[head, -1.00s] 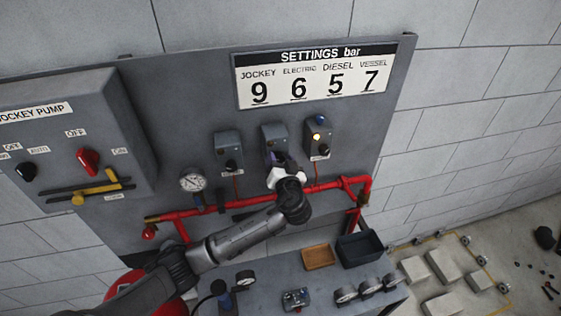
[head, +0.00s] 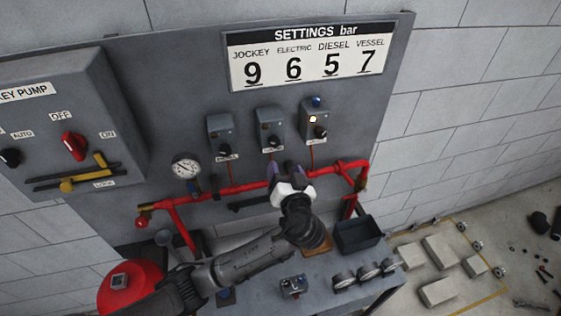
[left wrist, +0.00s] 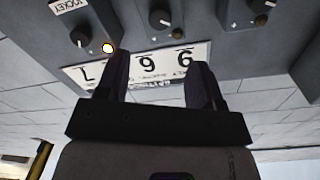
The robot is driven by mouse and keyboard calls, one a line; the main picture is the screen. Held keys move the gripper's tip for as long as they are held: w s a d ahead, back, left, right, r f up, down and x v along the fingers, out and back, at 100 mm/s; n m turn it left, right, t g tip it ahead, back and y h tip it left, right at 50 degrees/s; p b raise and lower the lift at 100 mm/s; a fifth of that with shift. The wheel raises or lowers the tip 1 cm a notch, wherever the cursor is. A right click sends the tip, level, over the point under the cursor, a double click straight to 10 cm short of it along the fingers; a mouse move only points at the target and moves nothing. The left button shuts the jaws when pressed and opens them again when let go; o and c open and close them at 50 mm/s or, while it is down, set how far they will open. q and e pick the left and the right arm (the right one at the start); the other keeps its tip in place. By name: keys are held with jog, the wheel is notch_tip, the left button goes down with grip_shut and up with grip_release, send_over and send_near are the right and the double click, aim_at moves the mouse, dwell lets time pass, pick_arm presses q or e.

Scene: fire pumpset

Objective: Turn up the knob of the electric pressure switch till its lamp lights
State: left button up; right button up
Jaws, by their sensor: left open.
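The electric pressure switch (head: 270,118) is the middle of three grey boxes on the panel, with a black knob (head: 274,142) low on its front. No lit lamp shows on it. In the left wrist view, which is upside down, its knob (left wrist: 160,18) is at the top middle. My left gripper (head: 285,170) is open and empty, below the middle box and apart from its knob. Its two fingers (left wrist: 158,78) also show apart in the left wrist view. My right gripper is not in view.
The right switch box (head: 314,108) has a lit lamp (head: 313,119); the left box (head: 221,130) shows none lit. A red pipe (head: 240,188) runs below the boxes. The settings sign (head: 307,55) gives 6 for electric. A dark tray (head: 358,235) stands below, right.

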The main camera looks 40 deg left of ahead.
pick_arm(q)
jog(key=shift+v, duration=1.55)
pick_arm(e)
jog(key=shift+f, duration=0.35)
pick_arm(q)
jog(key=shift+b, duration=0.3)
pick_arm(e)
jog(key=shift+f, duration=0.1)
